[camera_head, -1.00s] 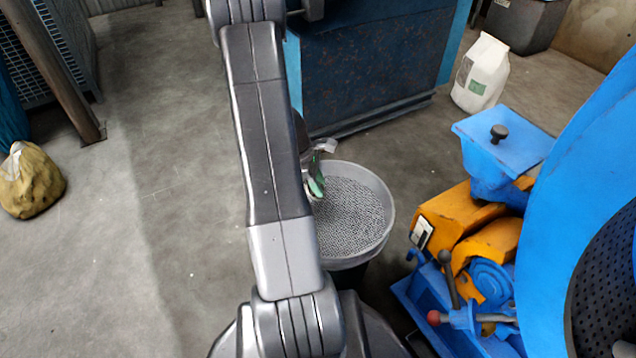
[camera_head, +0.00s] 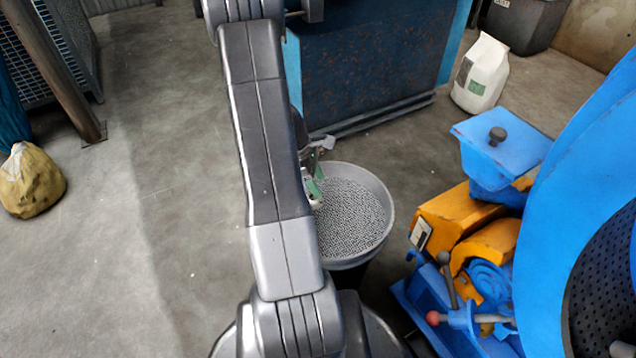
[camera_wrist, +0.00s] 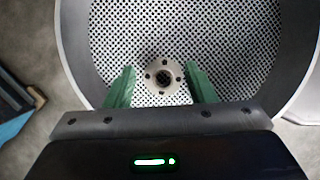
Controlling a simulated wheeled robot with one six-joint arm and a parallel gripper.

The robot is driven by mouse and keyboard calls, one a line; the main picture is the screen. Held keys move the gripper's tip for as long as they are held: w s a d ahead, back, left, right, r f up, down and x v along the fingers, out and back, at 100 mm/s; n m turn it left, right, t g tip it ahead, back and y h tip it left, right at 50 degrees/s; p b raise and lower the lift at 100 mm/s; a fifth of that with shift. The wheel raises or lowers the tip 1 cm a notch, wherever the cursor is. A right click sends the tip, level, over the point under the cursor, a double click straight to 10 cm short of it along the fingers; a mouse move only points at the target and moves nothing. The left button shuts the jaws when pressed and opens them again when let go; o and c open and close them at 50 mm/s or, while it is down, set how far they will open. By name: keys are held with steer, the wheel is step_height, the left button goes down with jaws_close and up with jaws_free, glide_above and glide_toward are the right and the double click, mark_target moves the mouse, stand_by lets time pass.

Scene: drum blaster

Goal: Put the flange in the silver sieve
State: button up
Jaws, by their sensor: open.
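The silver sieve (camera_head: 372,222) is a round pan with a perforated floor and a plain rim, set on a dark drum-like support. In the wrist view the sieve (camera_wrist: 225,45) fills most of the picture. The flange (camera_wrist: 149,75), a small metal ring with bolt holes and a dark centre, shows against the perforated floor, seemingly lying on it. My gripper (camera_wrist: 162,84) is open, with one green finger on each side of the flange and gaps between. In the head view my gripper (camera_head: 316,186) is at the sieve's left part, partly hidden by my arm. The flange is not clear there.
A blue and orange machine (camera_head: 480,230) with levers stands close right of the sieve. A blue metal container (camera_head: 375,65) stands behind it. A white bag (camera_head: 482,75) is at the back right, and a yellowish sack (camera_head: 30,182) at the left. The floor left of my arm is clear.

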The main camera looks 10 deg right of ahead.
steer(key=p+v, duration=0.4)
steer(key=v, duration=0.7)
